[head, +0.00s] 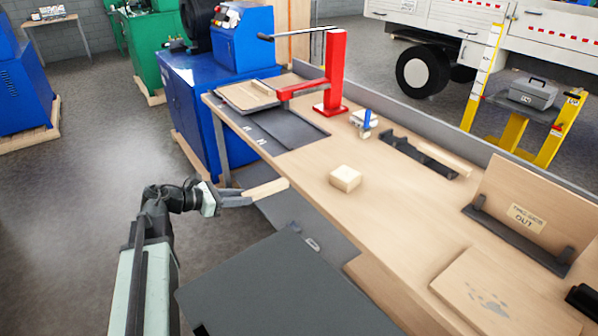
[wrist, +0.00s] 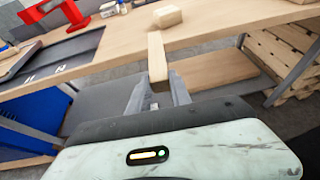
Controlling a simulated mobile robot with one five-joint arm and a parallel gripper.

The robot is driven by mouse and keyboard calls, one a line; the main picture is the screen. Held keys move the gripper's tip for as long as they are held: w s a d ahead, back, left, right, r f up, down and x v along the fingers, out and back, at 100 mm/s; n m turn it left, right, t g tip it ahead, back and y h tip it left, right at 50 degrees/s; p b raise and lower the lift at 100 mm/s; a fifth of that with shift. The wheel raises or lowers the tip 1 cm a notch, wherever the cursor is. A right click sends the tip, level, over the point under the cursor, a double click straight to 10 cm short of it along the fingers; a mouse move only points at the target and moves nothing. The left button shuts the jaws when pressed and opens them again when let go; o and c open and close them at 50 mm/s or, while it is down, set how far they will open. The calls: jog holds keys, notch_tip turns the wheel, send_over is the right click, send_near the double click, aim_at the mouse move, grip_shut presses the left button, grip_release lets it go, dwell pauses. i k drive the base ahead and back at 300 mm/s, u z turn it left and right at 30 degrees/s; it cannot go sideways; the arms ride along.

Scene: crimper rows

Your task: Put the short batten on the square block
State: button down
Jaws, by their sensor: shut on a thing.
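The short batten (head: 268,188) is a pale wood strip, held by one end in my gripper (head: 246,195), which is shut on it. It points out from the fingers toward the workbench, its far end near the bench's front edge. In the wrist view the batten (wrist: 157,55) reaches forward from between the fingers (wrist: 158,92). The square block (head: 345,178) is a pale wood block standing on the bench top, apart from the batten and to its right in the head view. It also shows in the wrist view (wrist: 168,16), just beyond the batten's far end.
The bench top (head: 300,170) is clear around the block. A red press (head: 335,75) stands behind it, with a dark mat (head: 285,130) at left. A dark rack (head: 415,153) with another wood strip (head: 445,157) lies behind the block. An upright sign board (head: 527,212) is at right.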

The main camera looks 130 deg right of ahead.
aim_at(346, 174)
jog(key=z, duration=0.75)
jog(key=k, duration=0.1)
jog(key=u, duration=1.85)
jog(key=k, duration=0.55)
jog(key=z, duration=1.25)
